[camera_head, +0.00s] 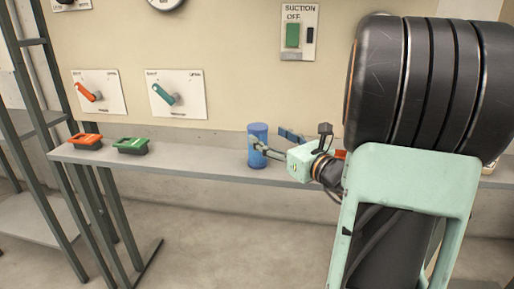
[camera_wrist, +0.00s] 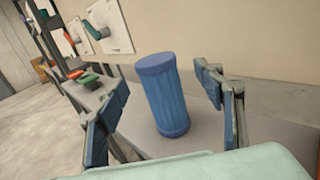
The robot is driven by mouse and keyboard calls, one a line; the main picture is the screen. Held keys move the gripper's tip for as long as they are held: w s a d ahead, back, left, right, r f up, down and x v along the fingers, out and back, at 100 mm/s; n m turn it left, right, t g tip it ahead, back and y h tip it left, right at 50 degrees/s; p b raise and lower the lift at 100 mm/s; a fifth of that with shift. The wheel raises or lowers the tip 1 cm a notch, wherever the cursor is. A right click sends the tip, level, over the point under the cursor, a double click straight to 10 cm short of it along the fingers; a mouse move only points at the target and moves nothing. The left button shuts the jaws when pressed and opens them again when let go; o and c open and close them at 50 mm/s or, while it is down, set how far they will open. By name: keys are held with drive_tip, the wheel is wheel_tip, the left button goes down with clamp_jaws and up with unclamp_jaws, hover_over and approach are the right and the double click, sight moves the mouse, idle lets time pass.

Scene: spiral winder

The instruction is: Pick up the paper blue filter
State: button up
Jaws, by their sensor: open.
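The blue filter (camera_head: 258,143) is a ribbed cylinder with smooth end caps. It stands upright on the grey shelf (camera_head: 204,159) against the wall in the head view. In the wrist view the filter (camera_wrist: 163,95) is between my two spread fingers, with a gap visible on each side. My gripper (camera_head: 272,142) is open beside the filter, reaching in from the right. One finger shows in front of the filter's lower right part in the head view. In the wrist view my gripper (camera_wrist: 160,105) holds nothing. The filter's base is visible on the shelf.
Wall panels with a red lever (camera_head: 90,92) and a teal lever (camera_head: 164,95) hang above. A suction switch panel (camera_head: 299,33) is higher up. A metal rack (camera_head: 30,130) stands at left.

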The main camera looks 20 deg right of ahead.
drive_tip(key=w, duration=0.1)
drive_tip(key=w+a, duration=0.1)
drive_tip(key=w, duration=0.3)
drive_tip(key=shift+w+a, duration=0.25)
drive_tip(key=shift+c, duration=0.5)
drive_tip(key=c, duration=1.3)
